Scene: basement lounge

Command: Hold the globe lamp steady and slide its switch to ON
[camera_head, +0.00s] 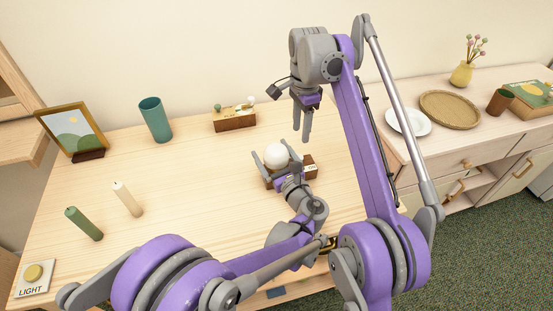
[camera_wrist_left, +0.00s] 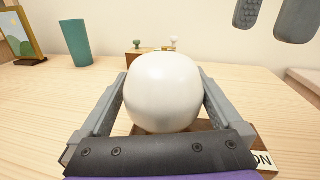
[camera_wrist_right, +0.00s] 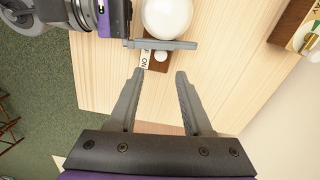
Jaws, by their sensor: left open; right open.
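The globe lamp has a white round globe (camera_head: 277,156) on a dark brown base (camera_head: 308,160) and stands on the wooden table. My left gripper (camera_head: 268,166) is open with its fingers on either side of the globe, which also fills the middle of the left wrist view (camera_wrist_left: 165,92). Whether the fingers touch it I cannot tell. In the right wrist view the base carries a white ON label (camera_wrist_right: 145,60) and a small white switch knob (camera_wrist_right: 161,56), with a left-gripper finger crossing above.
A wooden box with small knobs (camera_head: 234,121) and a teal cup (camera_head: 155,120) stand at the back of the table. A picture frame (camera_head: 73,131), two candles (camera_head: 127,199) and a LIGHT button plate (camera_head: 34,278) are at left. A sideboard (camera_head: 460,143) with dishes is at right.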

